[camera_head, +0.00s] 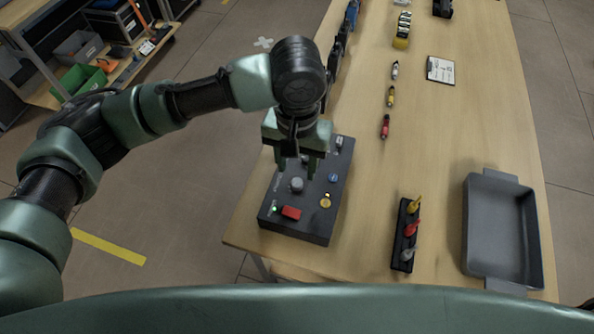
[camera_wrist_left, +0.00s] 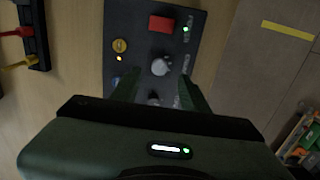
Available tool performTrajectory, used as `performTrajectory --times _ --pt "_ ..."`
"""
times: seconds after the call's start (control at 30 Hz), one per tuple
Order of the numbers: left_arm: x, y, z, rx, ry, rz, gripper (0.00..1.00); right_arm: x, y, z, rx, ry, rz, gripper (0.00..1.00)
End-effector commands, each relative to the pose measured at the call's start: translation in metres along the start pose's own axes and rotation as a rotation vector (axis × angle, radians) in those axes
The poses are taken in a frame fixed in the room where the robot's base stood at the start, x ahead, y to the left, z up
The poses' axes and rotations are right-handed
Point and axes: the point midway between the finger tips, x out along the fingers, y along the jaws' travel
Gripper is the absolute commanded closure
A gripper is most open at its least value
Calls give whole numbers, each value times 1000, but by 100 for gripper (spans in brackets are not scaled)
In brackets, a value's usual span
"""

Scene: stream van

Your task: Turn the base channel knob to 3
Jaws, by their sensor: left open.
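The dark control box (camera_head: 275,223) stands at the table's near left edge. It carries a grey knob (camera_head: 296,185), a red switch (camera_head: 291,212), a yellow button (camera_head: 325,201) and a blue button (camera_head: 332,178). In the left wrist view the grey knob (camera_wrist_left: 160,66) lies just beyond the fingertips. A second grey knob (camera_wrist_left: 153,100) shows between the fingers, partly hidden by the gripper body. The labels are too small to read, so I cannot tell which knob is the base channel one. My left gripper (camera_head: 298,168) is open above the box, fingers pointing down; it also shows in the wrist view (camera_wrist_left: 160,84).
A black rack (camera_head: 403,262) with yellow, red and grey plugs stands to the right. A grey tray (camera_head: 470,240) is at the right edge. Several small connectors and a white card (camera_head: 440,69) lie farther back. A green light is lit on the box.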

Motion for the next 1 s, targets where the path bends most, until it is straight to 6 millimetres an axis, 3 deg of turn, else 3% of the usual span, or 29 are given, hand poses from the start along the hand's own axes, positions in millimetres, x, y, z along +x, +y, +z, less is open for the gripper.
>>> performTrajectory --times 0.1,0.3,0.67,0.83,1.0 --pt "21 0 0 -1 -2 0 55 -2 -1 12 -1 -18 -1 76" --pt "46 0 0 0 1 1 55 -3 3 9 -3 -14 4 76" --pt "54 0 0 2 2 2 55 -3 7 -2 -5 2 8 76" --pt "54 0 0 2 3 2 97 -3 7 -2 -5 2 8 76" --pt "54 0 -1 2 3 1 100 -3 7 -1 -5 1 8 76"
